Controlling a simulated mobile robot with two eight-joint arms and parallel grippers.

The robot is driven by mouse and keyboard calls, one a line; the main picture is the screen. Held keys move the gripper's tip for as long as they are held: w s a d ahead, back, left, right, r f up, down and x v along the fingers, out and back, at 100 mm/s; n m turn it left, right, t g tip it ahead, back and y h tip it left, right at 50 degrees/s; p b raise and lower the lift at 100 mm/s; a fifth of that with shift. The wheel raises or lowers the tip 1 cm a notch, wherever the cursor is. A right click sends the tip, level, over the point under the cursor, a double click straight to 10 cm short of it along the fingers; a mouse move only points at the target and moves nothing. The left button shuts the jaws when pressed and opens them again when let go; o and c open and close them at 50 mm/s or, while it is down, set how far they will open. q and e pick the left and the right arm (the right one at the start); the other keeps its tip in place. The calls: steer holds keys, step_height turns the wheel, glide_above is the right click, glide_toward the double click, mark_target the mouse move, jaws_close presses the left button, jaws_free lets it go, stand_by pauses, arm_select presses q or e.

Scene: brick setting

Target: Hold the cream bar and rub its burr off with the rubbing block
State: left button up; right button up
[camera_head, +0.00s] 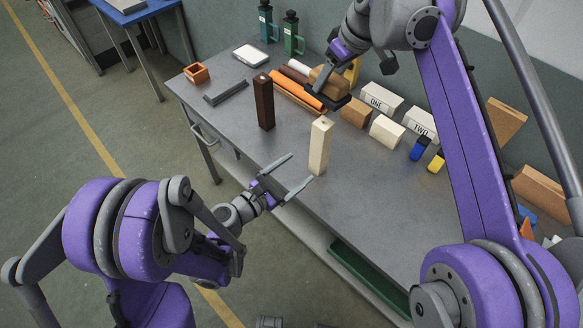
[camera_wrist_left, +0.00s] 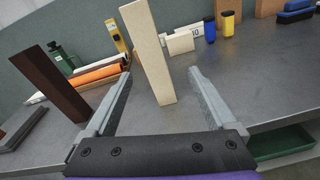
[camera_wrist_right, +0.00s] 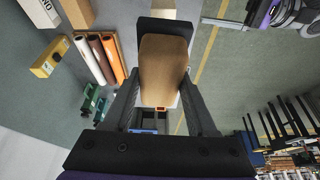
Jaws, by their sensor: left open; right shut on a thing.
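The cream bar (camera_head: 319,150) stands upright near the table's front edge. It also shows in the left wrist view (camera_wrist_left: 149,50), leaning in the picture between the fingers. My left gripper (camera_head: 301,169) is open and empty, its fingertips just short of the bar on the front side. The rubbing block (camera_head: 327,80), brown with a black pad, is held by my right gripper (camera_wrist_right: 161,78) above the table, behind the cream bar and apart from it. The right wrist view shows the block (camera_wrist_right: 164,62) between the shut fingers. I cannot make out the burr clearly.
A dark brown bar (camera_head: 264,102) stands upright left of the cream bar. Blue (camera_head: 420,147) and yellow (camera_head: 436,161) bottles stand right. The front right tabletop is clear.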

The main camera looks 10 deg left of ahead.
mark_target(316, 148)
arm_select(q)
steer(key=w+d+n, duration=0.1)
steer(key=w+d, duration=0.1)
steer(key=w, duration=0.1)
steer(key=w+d+n+t, duration=0.1)
steer(key=w+d, duration=0.1)
steer(key=w, duration=0.2)
steer(key=w+d, duration=0.2)
steer(key=w, duration=0.1)
steer(key=shift+w+n, duration=0.25)
steer(key=shift+n, duration=0.15)
steer(key=shift+c, duration=0.2)
jaws_close()
stand_by(1.0)
